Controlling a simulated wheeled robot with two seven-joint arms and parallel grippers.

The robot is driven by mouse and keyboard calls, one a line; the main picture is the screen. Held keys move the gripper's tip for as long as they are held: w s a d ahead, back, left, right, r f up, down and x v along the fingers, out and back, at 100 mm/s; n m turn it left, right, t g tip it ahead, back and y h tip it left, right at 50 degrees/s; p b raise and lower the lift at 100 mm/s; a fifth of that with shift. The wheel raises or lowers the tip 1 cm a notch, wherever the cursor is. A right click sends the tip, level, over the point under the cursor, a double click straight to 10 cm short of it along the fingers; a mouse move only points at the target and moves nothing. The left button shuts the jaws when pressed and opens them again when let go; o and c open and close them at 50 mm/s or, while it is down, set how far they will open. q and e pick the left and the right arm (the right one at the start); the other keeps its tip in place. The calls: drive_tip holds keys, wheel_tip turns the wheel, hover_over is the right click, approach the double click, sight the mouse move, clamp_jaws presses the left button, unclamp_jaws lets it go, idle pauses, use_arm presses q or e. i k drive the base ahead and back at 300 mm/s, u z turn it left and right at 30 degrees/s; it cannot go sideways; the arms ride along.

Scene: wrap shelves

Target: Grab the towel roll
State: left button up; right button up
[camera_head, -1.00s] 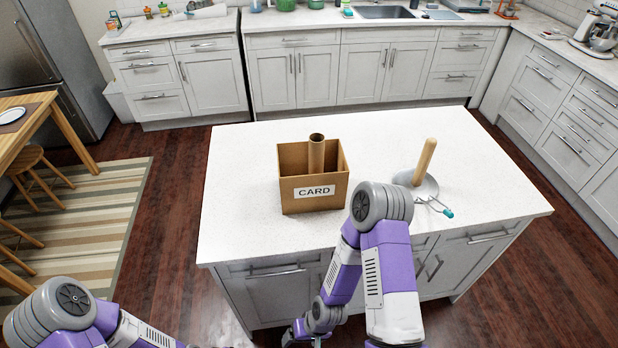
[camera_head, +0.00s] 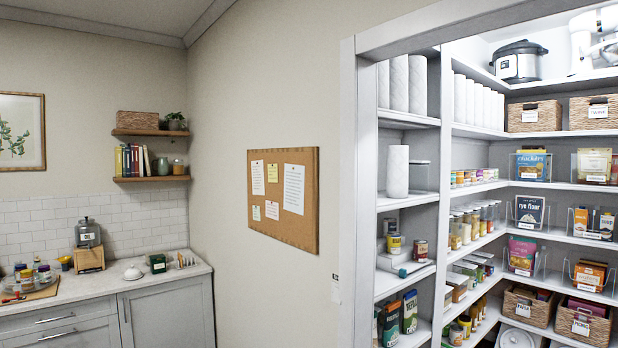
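Several white towel rolls stand upright on the pantry shelves. One roll (camera_head: 397,172) stands alone on a middle shelf at the pantry's left side, next to a short clear container. More rolls (camera_head: 408,83) stand side by side on the shelf above it, and another row of white rolls (camera_head: 478,101) stands farther in at the same height. Neither of my grippers shows in the head view.
A white door frame (camera_head: 353,200) borders the pantry on the left. A corkboard (camera_head: 284,198) hangs on the wall beside it. A counter (camera_head: 110,290) with a dispenser (camera_head: 88,245) stands at left. Shelves hold baskets, jars and boxes.

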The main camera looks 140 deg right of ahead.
sight(397, 156)
drive_tip(key=z, duration=5.65)
drive_tip(key=i, duration=1.25)
drive_tip(key=z, duration=0.1)
